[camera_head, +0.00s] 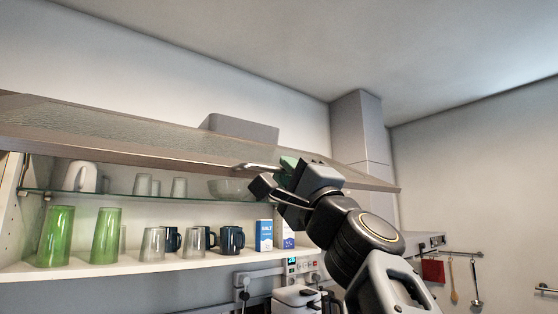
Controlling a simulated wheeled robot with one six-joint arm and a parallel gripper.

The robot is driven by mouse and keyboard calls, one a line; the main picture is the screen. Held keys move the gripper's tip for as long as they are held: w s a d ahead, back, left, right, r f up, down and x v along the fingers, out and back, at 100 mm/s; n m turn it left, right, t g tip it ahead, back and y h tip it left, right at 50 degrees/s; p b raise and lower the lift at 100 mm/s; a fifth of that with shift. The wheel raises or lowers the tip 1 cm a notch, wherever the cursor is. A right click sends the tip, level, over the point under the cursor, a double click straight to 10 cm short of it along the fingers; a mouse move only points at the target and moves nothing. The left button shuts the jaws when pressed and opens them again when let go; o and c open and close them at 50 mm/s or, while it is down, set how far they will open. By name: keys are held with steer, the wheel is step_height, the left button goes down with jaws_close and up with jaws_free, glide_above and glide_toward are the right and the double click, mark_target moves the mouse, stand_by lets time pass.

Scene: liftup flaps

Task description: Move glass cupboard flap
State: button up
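The glass cupboard flap (110,132) is lifted and stands out from the top of the wall cupboard, nearly level with a slight tilt. A pale bar handle (257,167) is on its front edge. My gripper (276,176) is at the right end of this handle, with its fingers apart. The fingers partly hide the handle's end, so I cannot tell whether they touch it.
The open cupboard has a glass shelf (112,197) with cups and a bowl (228,188). Green glasses (55,236), mugs (232,240) and a blue salt box (264,236) stand below. A grey chimney (362,135) rises behind the flap's right end.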

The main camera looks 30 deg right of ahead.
steer(key=shift+w+r, duration=0.15)
steer(key=shift+w, duration=0.05)
steer(key=shift+a, duration=0.1)
steer(key=shift+c, duration=0.2)
jaws_close()
